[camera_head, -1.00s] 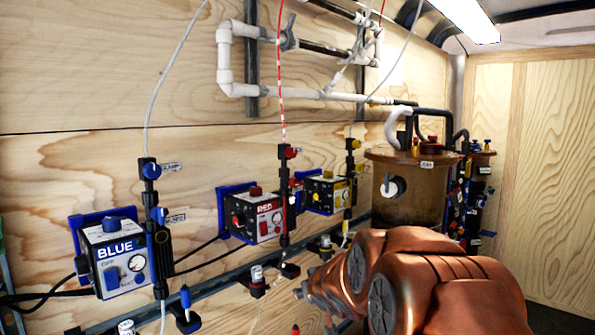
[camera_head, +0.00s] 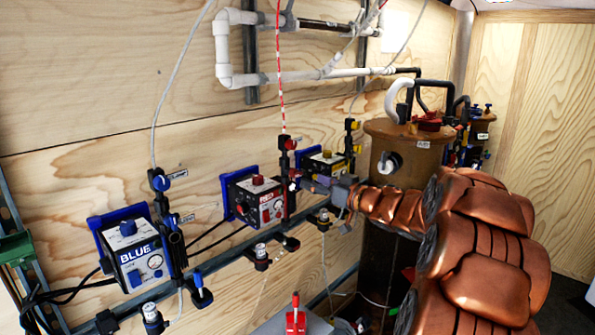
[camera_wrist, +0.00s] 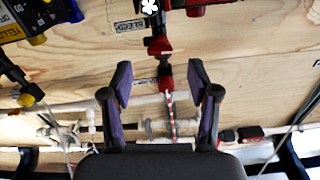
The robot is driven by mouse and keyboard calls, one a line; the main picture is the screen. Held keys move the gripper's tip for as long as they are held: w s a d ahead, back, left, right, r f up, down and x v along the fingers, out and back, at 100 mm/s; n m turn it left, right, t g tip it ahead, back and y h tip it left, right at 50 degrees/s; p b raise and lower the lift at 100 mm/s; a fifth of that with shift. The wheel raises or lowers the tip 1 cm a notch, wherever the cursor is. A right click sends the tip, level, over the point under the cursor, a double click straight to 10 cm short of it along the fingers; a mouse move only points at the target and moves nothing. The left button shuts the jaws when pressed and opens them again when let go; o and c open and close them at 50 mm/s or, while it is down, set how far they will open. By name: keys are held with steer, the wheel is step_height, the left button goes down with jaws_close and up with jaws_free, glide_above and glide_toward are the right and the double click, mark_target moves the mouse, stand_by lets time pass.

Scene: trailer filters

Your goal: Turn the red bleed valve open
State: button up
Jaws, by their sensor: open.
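The red valve line stands beside the red control box (camera_head: 257,198). In the wrist view, a red bleed valve (camera_wrist: 159,46) sits by a label reading BLEED (camera_wrist: 128,27), beyond my fingertips. Another red valve (camera_wrist: 166,74) shows in the gap between the fingers; it is the upper red valve (camera_head: 288,143) in the head view. My gripper (camera_wrist: 160,72) is open, with one purple-padded finger on each side of the line and nothing held.
The yellow box (camera_head: 326,164) is close behind my gripper. The blue box (camera_head: 135,255) with its own valves is at left. A brown tank (camera_head: 398,165) stands at right. Hoses and white pipes (camera_head: 222,50) run along the wooden wall. A rail with fittings runs below the boxes.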

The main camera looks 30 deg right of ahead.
mark_target(297, 172)
steer(key=shift+p+x, duration=0.5)
steer(key=shift+x, duration=3.1)
steer(key=shift+f, duration=0.1)
jaws_close()
